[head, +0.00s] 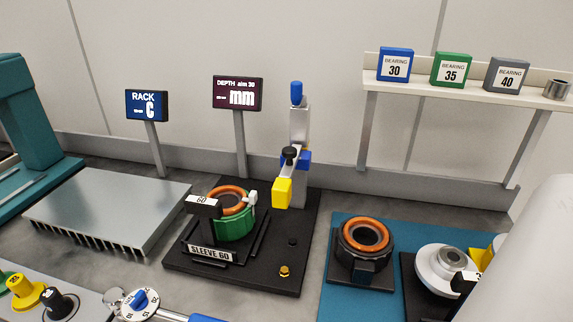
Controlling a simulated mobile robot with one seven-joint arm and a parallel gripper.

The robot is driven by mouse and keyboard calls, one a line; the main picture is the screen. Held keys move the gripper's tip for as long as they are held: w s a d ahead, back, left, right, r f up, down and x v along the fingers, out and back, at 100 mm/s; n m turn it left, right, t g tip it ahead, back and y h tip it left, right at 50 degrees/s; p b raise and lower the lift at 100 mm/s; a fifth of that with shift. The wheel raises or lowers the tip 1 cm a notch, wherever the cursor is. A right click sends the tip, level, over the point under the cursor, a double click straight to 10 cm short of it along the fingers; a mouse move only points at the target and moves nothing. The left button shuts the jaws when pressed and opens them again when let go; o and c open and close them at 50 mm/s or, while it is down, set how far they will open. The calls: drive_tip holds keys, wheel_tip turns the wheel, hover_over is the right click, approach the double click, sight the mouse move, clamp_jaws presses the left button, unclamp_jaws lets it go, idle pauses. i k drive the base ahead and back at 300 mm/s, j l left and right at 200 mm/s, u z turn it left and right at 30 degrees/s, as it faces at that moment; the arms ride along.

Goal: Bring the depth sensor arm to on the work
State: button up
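The depth sensor arm is a grey post with a blue top, a blue slide, a black knob and a yellow block-shaped head (282,192). It stands at the back right of a black fixture plate (262,273). The work, a green ring with an orange inner ring (234,226), sits in the fixture behind the "SLEEVE 60" label. The yellow head is to the right of the work, apart from it and not over it. The depth display (238,93) reads "DEPTH aim 30" with dashes before "mm". My gripper is not in view.
A ribbed metal plate (105,205) lies left of the fixture. A blue mat (337,226) at right carries a black holder with an orange ring (366,235). A bearing shelf (450,87) stands behind. Knobs (25,292) and a dial (139,302) are in front. My arm covers the right edge.

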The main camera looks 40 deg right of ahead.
sight(281, 190)
drive_tip(key=k+l+z, duration=0.3)
drive_tip(key=z, duration=0.2)
drive_tip(key=k+l+z, duration=0.25)
drive_tip(key=l+z, duration=0.25)
drive_tip(key=j, duration=0.1)
